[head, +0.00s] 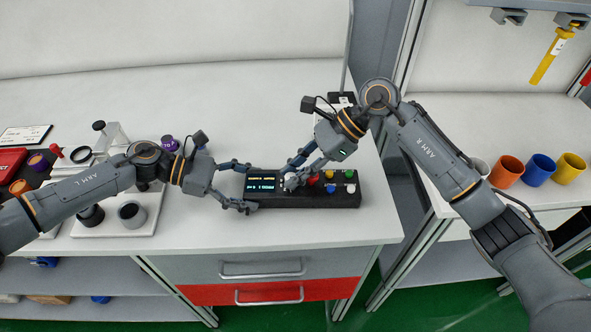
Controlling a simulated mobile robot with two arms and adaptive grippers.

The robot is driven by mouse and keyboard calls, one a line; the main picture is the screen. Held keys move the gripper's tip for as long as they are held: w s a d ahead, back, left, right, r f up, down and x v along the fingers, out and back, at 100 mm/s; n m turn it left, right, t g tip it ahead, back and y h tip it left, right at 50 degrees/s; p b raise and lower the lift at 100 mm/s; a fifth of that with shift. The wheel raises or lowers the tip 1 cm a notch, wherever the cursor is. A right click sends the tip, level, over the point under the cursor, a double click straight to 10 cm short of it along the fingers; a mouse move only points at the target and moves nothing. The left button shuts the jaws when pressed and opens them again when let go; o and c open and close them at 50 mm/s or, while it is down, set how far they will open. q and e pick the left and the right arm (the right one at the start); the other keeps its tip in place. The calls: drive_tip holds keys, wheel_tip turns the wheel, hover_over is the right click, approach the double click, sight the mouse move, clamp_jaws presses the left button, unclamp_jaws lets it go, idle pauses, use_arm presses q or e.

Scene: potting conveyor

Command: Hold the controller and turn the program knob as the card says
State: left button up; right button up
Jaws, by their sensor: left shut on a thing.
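The black controller (318,199) lies on the white bench near its front edge, with a small lit screen (261,184) at its left and several coloured buttons at its right. My left gripper (250,187) is shut on the controller's left end, one finger at the back edge and one at the front. The screen text is too small to read.
A white sheet with a dark border (24,136) lies at the far left. Several small parts and a white fixture stand behind and below my left arm. Orange (507,171), blue (540,170) and yellow (570,168) cups stand on the right bench. The bench behind the controller is mostly clear.

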clamp_jaws()
drive_tip(key=shift+m, duration=0.3)
drive_tip(key=m+t, duration=0.2)
drive_tip(key=shift+s+m, duration=0.15)
drive_tip(key=shift+m, duration=0.15)
drive_tip(key=shift+s+m+t+h, duration=0.15)
drive_tip(key=shift+m+t+h, duration=0.25)
drive_tip(key=shift+m+t, duration=1.7)
drive_tip(key=shift+m, duration=0.4)
